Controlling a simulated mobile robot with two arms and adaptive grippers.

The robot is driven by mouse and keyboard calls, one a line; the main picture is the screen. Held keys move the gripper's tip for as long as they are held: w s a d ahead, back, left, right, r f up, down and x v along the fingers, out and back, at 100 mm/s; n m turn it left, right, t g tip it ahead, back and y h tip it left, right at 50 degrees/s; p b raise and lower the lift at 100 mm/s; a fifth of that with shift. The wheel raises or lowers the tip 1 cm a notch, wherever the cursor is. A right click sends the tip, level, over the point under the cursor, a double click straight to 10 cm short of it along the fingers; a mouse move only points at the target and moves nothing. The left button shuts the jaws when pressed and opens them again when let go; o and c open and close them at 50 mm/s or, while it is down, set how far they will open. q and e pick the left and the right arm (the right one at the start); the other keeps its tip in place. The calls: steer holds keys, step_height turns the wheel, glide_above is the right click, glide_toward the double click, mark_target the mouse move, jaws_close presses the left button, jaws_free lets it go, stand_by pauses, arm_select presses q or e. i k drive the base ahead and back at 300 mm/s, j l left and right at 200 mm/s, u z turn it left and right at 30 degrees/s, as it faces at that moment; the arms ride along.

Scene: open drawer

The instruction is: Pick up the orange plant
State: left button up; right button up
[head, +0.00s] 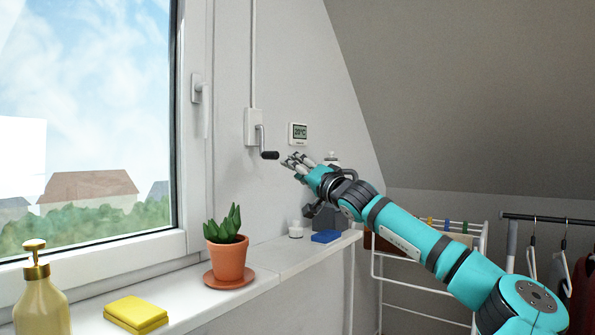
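The orange plant is a green, pointed-leaf plant in an orange pot (229,260). It stands upright on an orange saucer (229,281) on the white window sill, left of the picture's centre. My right gripper (290,161) is in the air in front of the wall, above and to the right of the plant and clear of it. Its fingers look spread apart, with nothing seen between them. My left gripper is not in view.
A drying rack (425,304) stands right.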

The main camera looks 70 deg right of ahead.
mark_target(228, 248)
steer(key=k, duration=1)
